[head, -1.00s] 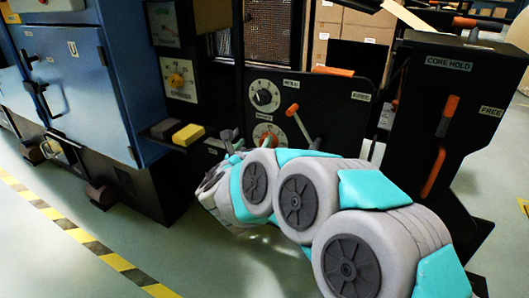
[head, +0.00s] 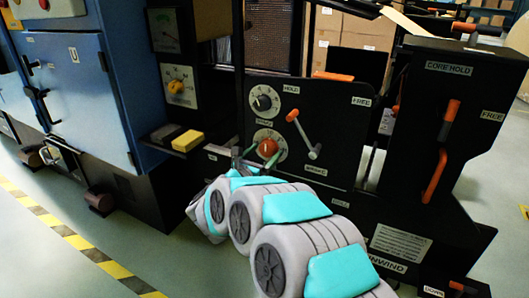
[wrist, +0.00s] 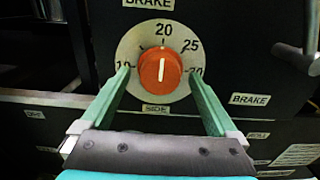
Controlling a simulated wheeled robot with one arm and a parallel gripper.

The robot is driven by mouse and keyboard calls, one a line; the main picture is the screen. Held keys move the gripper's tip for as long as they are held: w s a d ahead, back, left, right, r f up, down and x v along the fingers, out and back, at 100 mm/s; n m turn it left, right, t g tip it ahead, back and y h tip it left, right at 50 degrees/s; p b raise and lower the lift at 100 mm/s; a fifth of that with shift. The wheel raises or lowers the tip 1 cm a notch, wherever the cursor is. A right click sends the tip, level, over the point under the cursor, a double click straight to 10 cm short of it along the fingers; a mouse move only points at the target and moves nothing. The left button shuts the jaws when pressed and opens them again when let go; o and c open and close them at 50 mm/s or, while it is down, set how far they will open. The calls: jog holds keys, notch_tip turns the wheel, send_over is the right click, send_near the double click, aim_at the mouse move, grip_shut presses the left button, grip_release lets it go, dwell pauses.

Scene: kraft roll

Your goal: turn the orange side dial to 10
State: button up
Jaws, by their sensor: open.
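The orange side dial (wrist: 160,68) is a round knob on a pale scale plate above a SIDE label in the wrist view. Its white pointer line stands nearly upright, close to 20. The 10 mark (wrist: 123,67) is at the left of the scale, partly behind a fingertip. The dial also shows in the head view (head: 267,149) on the black panel. My gripper (wrist: 160,73) is open, its green fingers at the left and right of the knob. I cannot tell whether they touch it. In the head view my gripper (head: 243,163) is just left of the dial.
Another dial with a black knob (head: 263,102) sits above the side dial. An orange-ended lever (head: 303,133) is to its right. A ledge with a yellow block (head: 187,140) juts out at the left. The core hold post (head: 440,120) stands at the right.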

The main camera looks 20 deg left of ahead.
jog(key=shift+w, duration=0.2)
jog(key=shift+c, duration=0.2)
jog(key=c, duration=1.3)
